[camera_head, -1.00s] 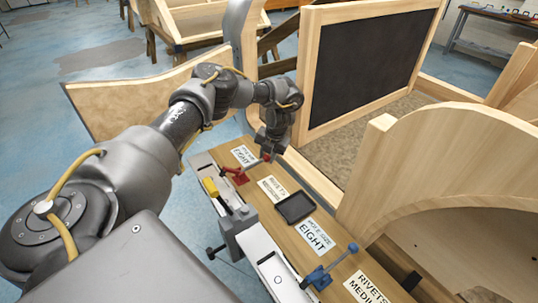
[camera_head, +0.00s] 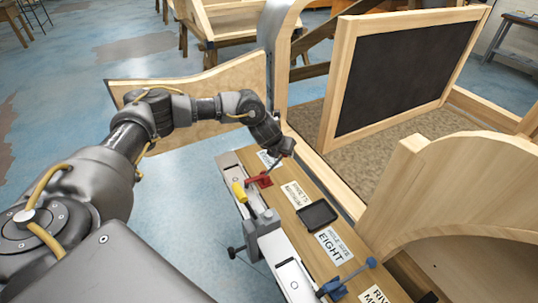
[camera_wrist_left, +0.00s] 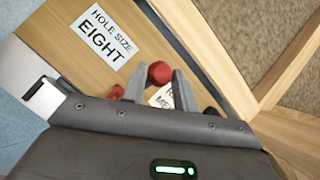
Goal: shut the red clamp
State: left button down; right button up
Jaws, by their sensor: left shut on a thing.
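The red clamp (camera_head: 259,182) is fixed on the wooden bench top, near its far end. Its lever slants up and to the right from the red base to my left gripper (camera_head: 284,156). In the left wrist view, the clamp's round red knob (camera_wrist_left: 160,73) sits between the fingers of my left gripper (camera_wrist_left: 160,80), which is shut on the lever's end. More of the red clamp (camera_wrist_left: 117,92) shows beside the left finger; the rest is hidden by the gripper. My right gripper is not in view.
A black tray (camera_head: 317,214) and a blue clamp (camera_head: 334,288) are nearer on the bench. A wooden frame with a dark panel (camera_head: 403,67) rises behind. Labels lie on the bench.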

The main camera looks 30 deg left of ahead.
pick_arm(q)
jog(key=shift+s+a+r, duration=0.15)
jog(key=shift+s+a, duration=0.05)
jog(key=shift+s, duration=0.1)
jog(key=shift+s+a+r, duration=0.1)
jog(key=shift+s+a, duration=0.05)
jog(key=shift+s, duration=0.1)
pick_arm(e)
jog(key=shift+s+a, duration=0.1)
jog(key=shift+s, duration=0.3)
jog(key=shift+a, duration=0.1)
pick_arm(q)
jog(key=c, duration=1.1)
grip_release()
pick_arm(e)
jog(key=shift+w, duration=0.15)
